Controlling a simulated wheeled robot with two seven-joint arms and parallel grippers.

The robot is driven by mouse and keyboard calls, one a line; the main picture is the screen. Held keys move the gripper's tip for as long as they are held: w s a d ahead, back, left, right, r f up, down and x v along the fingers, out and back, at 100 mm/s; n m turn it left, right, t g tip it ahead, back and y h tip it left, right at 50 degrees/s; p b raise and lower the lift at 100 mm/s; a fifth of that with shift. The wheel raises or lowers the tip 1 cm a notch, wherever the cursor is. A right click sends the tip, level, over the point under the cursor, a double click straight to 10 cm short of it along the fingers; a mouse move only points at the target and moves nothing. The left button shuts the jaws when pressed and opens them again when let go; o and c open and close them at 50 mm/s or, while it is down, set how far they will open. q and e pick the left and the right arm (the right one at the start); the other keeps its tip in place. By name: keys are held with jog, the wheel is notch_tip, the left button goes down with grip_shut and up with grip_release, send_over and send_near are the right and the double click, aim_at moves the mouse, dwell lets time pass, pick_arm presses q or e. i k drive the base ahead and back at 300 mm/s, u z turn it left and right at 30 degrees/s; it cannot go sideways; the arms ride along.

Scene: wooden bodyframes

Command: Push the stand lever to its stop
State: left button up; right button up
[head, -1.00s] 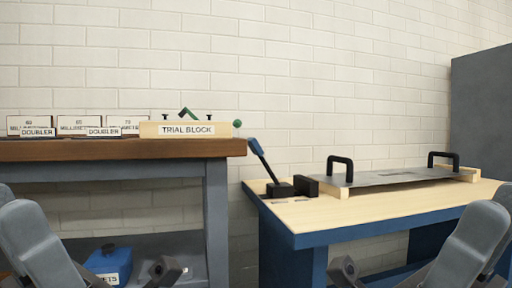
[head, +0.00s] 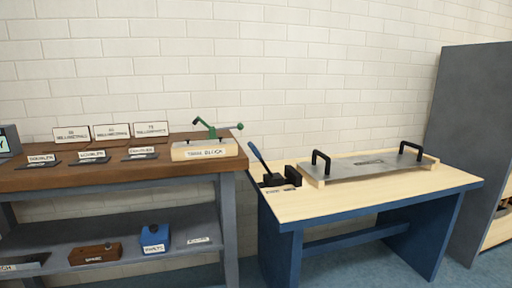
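A lever with a blue grip (head: 257,155) rises from a black base (head: 276,180) at the left end of the light-topped bench (head: 400,187). It leans up and to the left. A green lever (head: 208,128) with a ball knob (head: 239,126) stands at the wooden trial block (head: 204,151) on the brown-topped table. No label shows which one is the stand lever. Neither of my grippers is in view, and nothing touches either lever.
A metal plate with two black handles (head: 320,162) rests on wooden blocks on the light-topped bench. Signs and dark plates stand on the brown table (head: 90,176). A blue box (head: 155,238) sits on its lower shelf. A grey cabinet (head: 463,125) stands at right.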

aim_at(252, 146)
jog(key=k, duration=0.6)
jog(key=z, duration=0.6)
jog(key=i, duration=0.65)
jog(key=z, duration=0.45)
jog(key=i, duration=0.85)
jog(key=u, duration=0.3)
